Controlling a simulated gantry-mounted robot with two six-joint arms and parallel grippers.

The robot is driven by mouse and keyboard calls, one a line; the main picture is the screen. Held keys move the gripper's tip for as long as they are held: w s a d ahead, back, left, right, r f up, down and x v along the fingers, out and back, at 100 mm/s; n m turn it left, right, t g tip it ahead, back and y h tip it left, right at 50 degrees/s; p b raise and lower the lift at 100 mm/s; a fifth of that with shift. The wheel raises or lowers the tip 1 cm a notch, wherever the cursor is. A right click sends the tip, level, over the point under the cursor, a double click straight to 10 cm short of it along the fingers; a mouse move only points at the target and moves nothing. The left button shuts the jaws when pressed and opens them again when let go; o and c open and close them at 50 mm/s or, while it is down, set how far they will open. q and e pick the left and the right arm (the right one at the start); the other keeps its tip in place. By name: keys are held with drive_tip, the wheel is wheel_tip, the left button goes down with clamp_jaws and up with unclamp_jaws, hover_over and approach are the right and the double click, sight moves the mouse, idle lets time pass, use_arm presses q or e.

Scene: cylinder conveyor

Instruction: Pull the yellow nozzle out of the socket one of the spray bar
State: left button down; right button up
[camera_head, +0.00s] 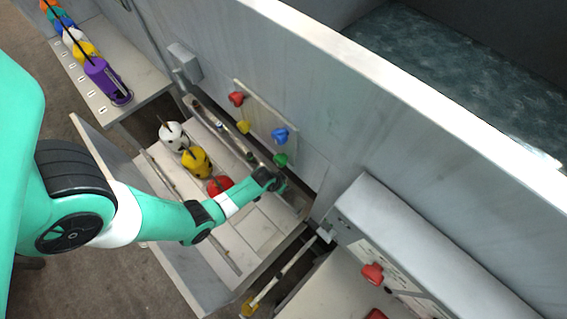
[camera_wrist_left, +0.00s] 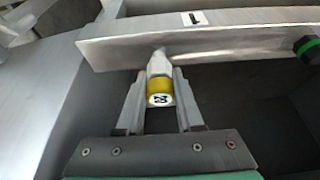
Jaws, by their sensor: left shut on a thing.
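The yellow nozzle (camera_wrist_left: 159,86) shows in the left wrist view, with a yellow band, a pale tapered tip and a dark mark on its white end face. My left gripper (camera_wrist_left: 160,88) is shut on it, one finger on each side. The nozzle's tip meets the face of the grey metal spray bar (camera_wrist_left: 240,42), below a label with a 1; I cannot tell how deep it sits. In the head view my left gripper (camera_head: 281,184) is at the near end of the bar by the wall, and the nozzle cannot be made out there. My right gripper is not in view.
A green-ringed black nozzle (camera_wrist_left: 307,48) sits further right on the bar. In the head view, a wall panel holds red, yellow, blue (camera_head: 280,135) and green knobs. White, yellow (camera_head: 196,161) and red rounded objects lie in the tray beside my arm. A grey cabinet (camera_head: 430,245) stands at right.

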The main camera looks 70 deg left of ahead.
use_arm(q)
drive_tip(key=shift+r, duration=0.4)
drive_tip(key=shift+s+r+p, duration=0.1)
drive_tip(key=shift+r+p, duration=3.7)
drive_tip(key=shift+p, duration=0.15)
